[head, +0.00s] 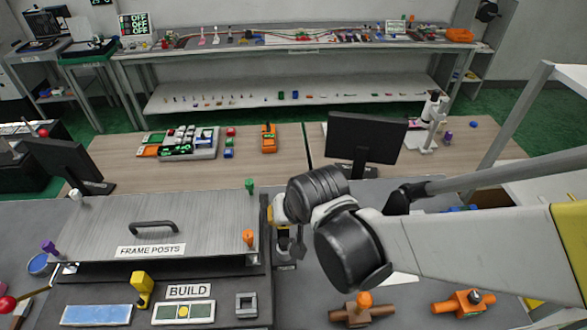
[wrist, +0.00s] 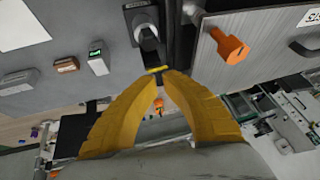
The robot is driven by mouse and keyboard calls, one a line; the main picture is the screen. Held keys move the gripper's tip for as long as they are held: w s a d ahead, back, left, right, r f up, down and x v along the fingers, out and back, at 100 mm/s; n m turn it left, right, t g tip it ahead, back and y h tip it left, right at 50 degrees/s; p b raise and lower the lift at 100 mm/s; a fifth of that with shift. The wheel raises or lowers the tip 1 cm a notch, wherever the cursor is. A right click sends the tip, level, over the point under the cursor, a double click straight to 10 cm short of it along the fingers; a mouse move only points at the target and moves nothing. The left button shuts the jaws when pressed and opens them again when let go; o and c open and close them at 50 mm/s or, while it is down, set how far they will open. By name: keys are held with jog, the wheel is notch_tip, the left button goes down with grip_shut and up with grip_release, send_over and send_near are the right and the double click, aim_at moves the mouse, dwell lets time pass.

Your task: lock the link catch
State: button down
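The link catch (wrist: 147,35) appears to be the dark bracket with a grey rounded link at the top of the wrist view. In the head view it (head: 286,254) sits just right of the FRAME POSTS panel, below my gripper (head: 281,216). In the wrist view the two yellow fingers of my gripper (wrist: 162,75) converge just below the link. Their tips are close together, with a small dark piece and a yellow strip at them. Whether they clamp that piece is unclear. My wrist and arm hide part of this area in the head view.
The FRAME POSTS panel (head: 153,228) has a dark handle and an orange knob (head: 248,237) close left of my gripper; the knob (wrist: 229,46) also shows in the wrist view. A monitor (head: 364,141) stands behind my wrist. Orange-handled fixtures (head: 463,302) lie at front right.

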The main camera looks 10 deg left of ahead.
jog(key=s+f+t+b, duration=0.1)
jog(key=t+b, duration=0.1)
jog(key=b, duration=0.1)
jog(key=shift+s+d+f+t+y, duration=0.2)
jog(key=shift+s+f+t+y, duration=0.1)
jog(key=shift+s+f+y, duration=0.1)
jog(key=t+b, duration=0.1)
jog(key=b, duration=0.1)
jog(key=s+f+t+b, duration=0.1)
jog(key=b, duration=0.2)
jog(key=shift+d+f+n+t+y, duration=0.1)
jog(key=shift+f+n+t+y, duration=0.05)
jog(key=shift+n+t+y, duration=0.2)
jog(key=t+b, duration=0.1)
jog(key=b, duration=0.1)
jog(key=f+t+y+b, duration=0.1)
jog(key=b, duration=0.2)
jog(key=s+t+b, duration=0.1)
jog(key=b, duration=0.2)
jog(key=shift+d+f+n+t, duration=0.15)
jog(key=shift+f+n+t, duration=0.1)
jog(key=shift+f, duration=0.15)
jog(key=t+y+b, duration=0.1)
jog(key=b, duration=0.2)
jog(key=shift+s+d+f, duration=0.1)
jog(key=shift+s+f, duration=0.05)
jog(key=shift+s, duration=0.05)
jog(key=shift+t+b, duration=0.3)
jog(key=shift+b, duration=0.1)
